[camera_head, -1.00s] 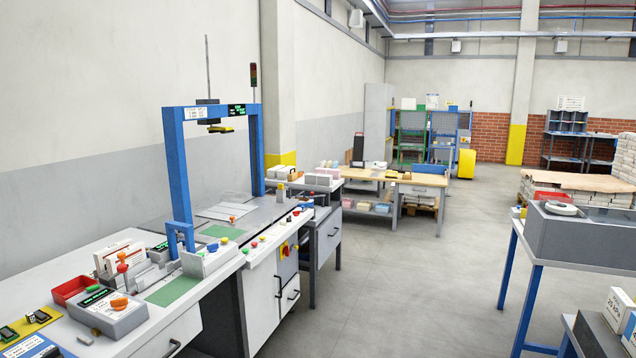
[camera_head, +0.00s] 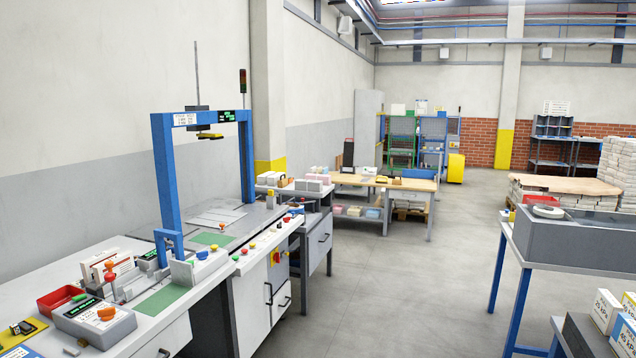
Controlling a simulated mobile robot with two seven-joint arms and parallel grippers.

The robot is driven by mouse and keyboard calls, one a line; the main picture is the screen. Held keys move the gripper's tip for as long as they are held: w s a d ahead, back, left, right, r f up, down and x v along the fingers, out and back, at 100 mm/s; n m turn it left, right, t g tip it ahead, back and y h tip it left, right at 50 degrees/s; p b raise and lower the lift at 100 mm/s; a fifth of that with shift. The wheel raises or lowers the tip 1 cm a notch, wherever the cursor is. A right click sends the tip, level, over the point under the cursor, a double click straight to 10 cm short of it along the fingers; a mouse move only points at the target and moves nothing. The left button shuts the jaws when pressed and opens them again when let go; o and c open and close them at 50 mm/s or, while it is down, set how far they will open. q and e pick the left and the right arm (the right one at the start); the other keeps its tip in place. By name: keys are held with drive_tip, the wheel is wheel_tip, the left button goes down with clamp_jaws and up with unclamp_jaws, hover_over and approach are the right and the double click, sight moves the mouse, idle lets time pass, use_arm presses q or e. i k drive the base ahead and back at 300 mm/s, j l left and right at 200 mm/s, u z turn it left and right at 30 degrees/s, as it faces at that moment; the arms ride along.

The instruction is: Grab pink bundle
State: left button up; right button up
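A small pink bundle (camera_head: 353,211) appears to lie on the lower shelf of the wooden-topped workbench (camera_head: 355,180), in the middle distance. Pale and bluish bundles (camera_head: 373,212) lie beside it on the same shelf. It is too small here to make out its wrapping or edges. Neither of my grippers shows in the head view.
A long line of grey-white benches with a blue gantry frame (camera_head: 166,185) runs along the left wall. A grey table with blue legs (camera_head: 523,275) stands at the right, and a pallet of paper stacks (camera_head: 605,160) behind it. The grey floor (camera_head: 400,290) between is clear.

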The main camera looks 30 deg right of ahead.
sight(327, 179)
drive_tip(key=i+l+z, duration=0.95)
drive_tip(key=i+z, duration=0.2)
drive_tip(key=i, duration=0.15)
drive_tip(key=i+z, duration=0.3)
drive_tip(key=i, duration=2.45)
drive_tip(key=i+u, duration=0.2)
drive_tip(key=i, duration=0.2)
drive_tip(key=i+l+u, duration=0.15)
drive_tip(key=i, duration=0.25)
drive_tip(key=i+l+u, duration=0.2)
drive_tip(key=i, duration=0.2)
drive_tip(key=i+l+u, duration=0.2)
drive_tip(key=u, duration=0.25)
drive_tip(key=i+l+u, duration=0.65)
drive_tip(key=u, duration=0.2)
drive_tip(key=i+l+u, duration=0.1)
drive_tip(key=l+u, duration=0.3)
drive_tip(key=l, duration=0.15)
